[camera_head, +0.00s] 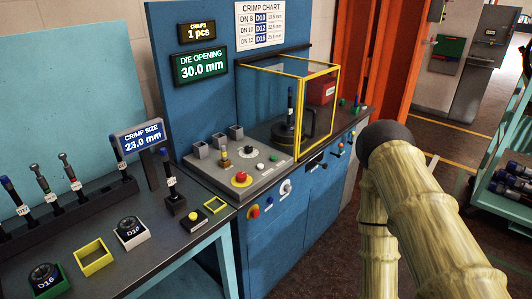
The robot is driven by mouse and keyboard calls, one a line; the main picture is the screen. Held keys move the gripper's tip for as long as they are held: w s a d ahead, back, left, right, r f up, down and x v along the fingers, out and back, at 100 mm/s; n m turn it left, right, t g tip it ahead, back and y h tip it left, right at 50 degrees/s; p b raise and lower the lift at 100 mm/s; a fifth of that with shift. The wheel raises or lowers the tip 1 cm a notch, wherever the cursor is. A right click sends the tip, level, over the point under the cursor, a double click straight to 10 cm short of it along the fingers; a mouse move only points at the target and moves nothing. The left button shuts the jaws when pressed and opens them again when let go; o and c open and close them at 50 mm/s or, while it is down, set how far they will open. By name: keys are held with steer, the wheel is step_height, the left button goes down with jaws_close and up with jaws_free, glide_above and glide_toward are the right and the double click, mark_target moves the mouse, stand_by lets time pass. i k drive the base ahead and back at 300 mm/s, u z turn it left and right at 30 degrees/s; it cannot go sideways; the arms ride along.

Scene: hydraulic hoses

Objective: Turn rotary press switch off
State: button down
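Blue crimp press cabinet (290,235) stands in the middle. On its front face is a red-and-yellow rotary switch (253,211), with a round white fitting (285,187) to its right. The sloped grey control panel (215,180) above carries a red mushroom button on a yellow base (241,179) and a small dark knob on a white plate (250,152). I cannot tell for sure which control is the press switch, or its handle position. The displays on the press are lit. My arm, in a beige sleeve, fills the right side; my gripper is not in view.
A dark bench (150,255) with tools, dies and yellow trays is at the left. A yellow-framed guard (305,110) stands on the press. A rack (510,185) is at far right. Floor is open between press and rack, partly behind my arm.

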mark_target(241, 177)
steer(key=z, duration=1.35)
steer(key=i, duration=0.65)
steer(key=u, duration=2.3)
